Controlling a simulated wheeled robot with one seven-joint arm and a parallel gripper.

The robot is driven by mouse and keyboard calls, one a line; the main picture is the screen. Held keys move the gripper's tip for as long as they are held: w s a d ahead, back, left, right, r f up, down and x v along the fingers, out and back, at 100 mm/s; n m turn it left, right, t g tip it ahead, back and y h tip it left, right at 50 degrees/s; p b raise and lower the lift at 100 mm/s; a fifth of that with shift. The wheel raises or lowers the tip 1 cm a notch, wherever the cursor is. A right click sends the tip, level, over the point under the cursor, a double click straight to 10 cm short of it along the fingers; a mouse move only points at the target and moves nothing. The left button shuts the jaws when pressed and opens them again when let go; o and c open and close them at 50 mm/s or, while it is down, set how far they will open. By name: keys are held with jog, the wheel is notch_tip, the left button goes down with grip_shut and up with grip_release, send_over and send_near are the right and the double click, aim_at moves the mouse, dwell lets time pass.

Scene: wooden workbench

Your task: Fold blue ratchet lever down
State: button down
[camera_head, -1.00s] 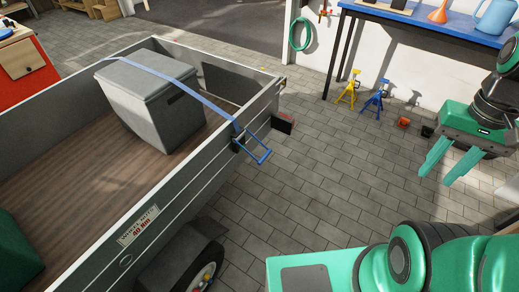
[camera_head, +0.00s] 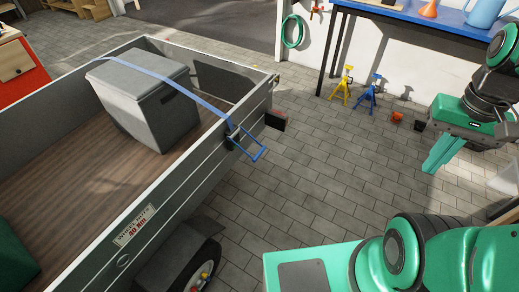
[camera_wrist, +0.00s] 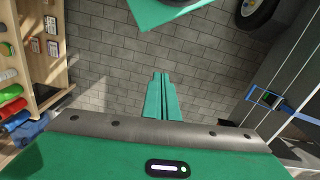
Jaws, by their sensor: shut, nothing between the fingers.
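The blue ratchet lever (camera_head: 259,155) sticks out from the outer side wall of the grey trailer (camera_head: 135,210), tilted outward and down over the floor. It joins the blue strap (camera_head: 180,87) at the wall's top edge. The strap runs over a grey lidded box (camera_head: 145,98) in the trailer. In the wrist view the ratchet (camera_wrist: 267,98) shows at the right edge, beside the trailer wall. My gripper (camera_head: 430,170) is shut and empty, well to the right of the lever, above open floor. Its green fingers (camera_wrist: 162,77) meet in the wrist view.
A blue workbench (camera_head: 440,18) stands at the back right, with yellow (camera_head: 342,85) and blue (camera_head: 368,95) stands before it. A wooden shelf (camera_wrist: 48,85) is left in the wrist view. Paved floor between gripper and trailer is clear.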

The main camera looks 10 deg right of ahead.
jog(key=w+f, duration=0.6)
jog(key=w, duration=0.4)
jog(key=m+t+y, duration=0.1)
jog(key=t+y, duration=0.4)
jog(key=y, duration=0.2)
send_near(260, 154)
jog(key=x, duration=0.6)
jog(key=shift+w+a+f, duration=0.1)
jog(key=shift+w+f, duration=0.1)
jog(key=shift+w, duration=0.05)
jog(key=shift+a, duration=0.1)
